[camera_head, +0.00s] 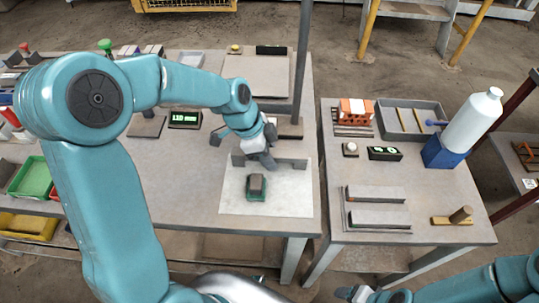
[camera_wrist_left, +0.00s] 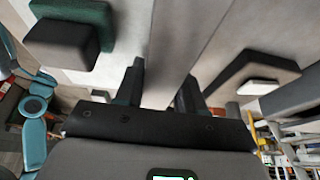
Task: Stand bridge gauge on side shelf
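A long grey bar (camera_head: 290,163), which looks like the bridge gauge, stands on the white sheet on the main table. My left gripper (camera_head: 268,160) is down at the middle of this bar. In the left wrist view, the fingers (camera_wrist_left: 160,85) lie on either side of the grey bar (camera_wrist_left: 178,45); I cannot tell whether they press on it. The side shelf (camera_head: 420,183) is probably the separate grey table at right. My right gripper (camera_head: 353,293) shows only partly at the bottom edge, away from the bar; its opening is unclear.
A dark block on a green base (camera_head: 256,187) sits just in front of the bar. The right table holds two long low pieces (camera_head: 377,195), an orange brick (camera_head: 355,111), a grey tray (camera_head: 412,118), a white bottle (camera_head: 474,118) and a wooden piece (camera_head: 459,215). A gap separates the tables.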

